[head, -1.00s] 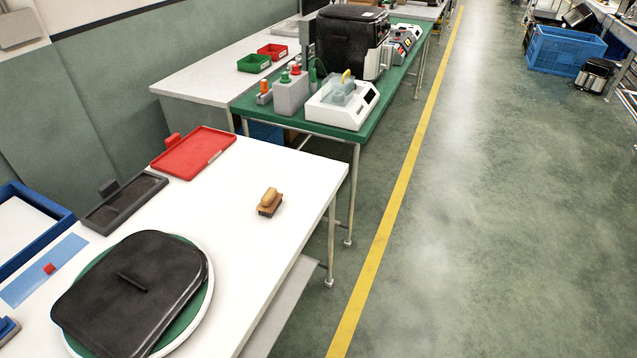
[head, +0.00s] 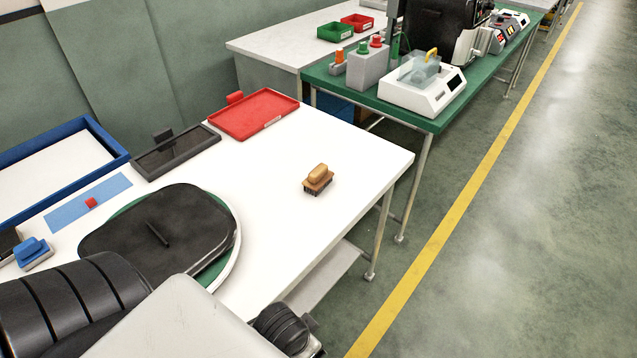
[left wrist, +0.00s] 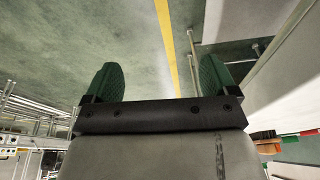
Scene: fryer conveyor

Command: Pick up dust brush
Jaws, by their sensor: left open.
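The dust brush (head: 318,179) has a tan wooden handle and dark bristles. It stands bristles down on the white table (head: 270,200), near the table's right part, with clear surface around it. In the head view a grey and black part of my arm shows at the bottom left, but no fingertips. My left gripper (left wrist: 155,85) shows in the left wrist view with its two green fingers apart and nothing between them. Floor and a yellow line show beyond the fingers. My right gripper is in neither view.
A black lid (head: 160,230) lies on a round green and white base. A red tray (head: 253,113), a dark tray (head: 178,151) and a blue-framed tray (head: 60,155) line the back edge. A green table (head: 400,108) with machines stands beyond.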

